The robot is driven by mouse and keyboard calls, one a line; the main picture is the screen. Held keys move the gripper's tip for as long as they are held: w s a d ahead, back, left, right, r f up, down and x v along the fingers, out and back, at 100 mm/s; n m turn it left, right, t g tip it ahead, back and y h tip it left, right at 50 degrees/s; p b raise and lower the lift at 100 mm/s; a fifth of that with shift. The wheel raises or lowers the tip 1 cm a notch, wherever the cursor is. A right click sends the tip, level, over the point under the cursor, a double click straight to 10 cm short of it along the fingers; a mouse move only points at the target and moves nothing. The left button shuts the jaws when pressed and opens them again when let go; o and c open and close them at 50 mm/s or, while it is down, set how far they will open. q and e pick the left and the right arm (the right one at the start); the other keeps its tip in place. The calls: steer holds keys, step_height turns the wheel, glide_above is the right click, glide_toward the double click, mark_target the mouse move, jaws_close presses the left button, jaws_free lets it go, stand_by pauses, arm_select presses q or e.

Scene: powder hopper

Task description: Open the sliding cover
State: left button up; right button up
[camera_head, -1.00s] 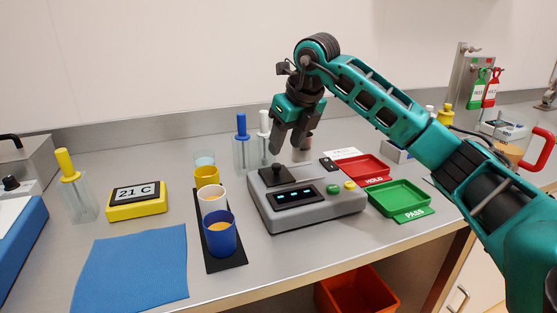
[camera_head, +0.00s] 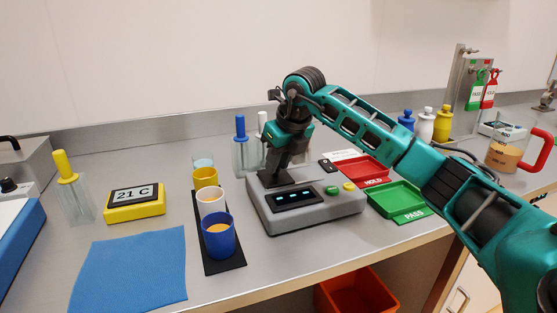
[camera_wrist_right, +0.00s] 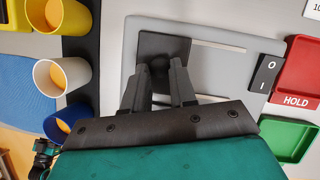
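The sliding cover (camera_wrist_right: 172,44) is a dark square plate with a dark round knob (camera_wrist_right: 157,68), on the grey hopper unit (camera_head: 330,213). In the wrist view it lies at the left end of a pale slotted strip (camera_wrist_right: 235,60). My right gripper (camera_head: 272,180) points down at the cover in the head view and hides the knob there. In the wrist view its fingers (camera_wrist_right: 159,76) stand apart on either side of the knob, with gaps visible. I cannot tell whether they touch it.
Several cups (camera_head: 217,235) stand on a black strip left of the unit. A red HOLD tray (camera_head: 362,170) and a green PASS tray (camera_head: 400,200) lie to its right. A blue mat (camera_head: 130,268) is at front left.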

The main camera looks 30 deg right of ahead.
jaws_close()
steer(key=shift+d, duration=0.1)
steer(key=d, duration=0.2)
steer(key=s+d, duration=0.1)
steer(key=d, duration=0.3)
steer(key=shift+s+p, duration=0.25)
steer(key=shift+p, duration=0.05)
steer(key=shift+d, duration=0.35)
steer(key=shift+o, duration=2.4)
jaws_free()
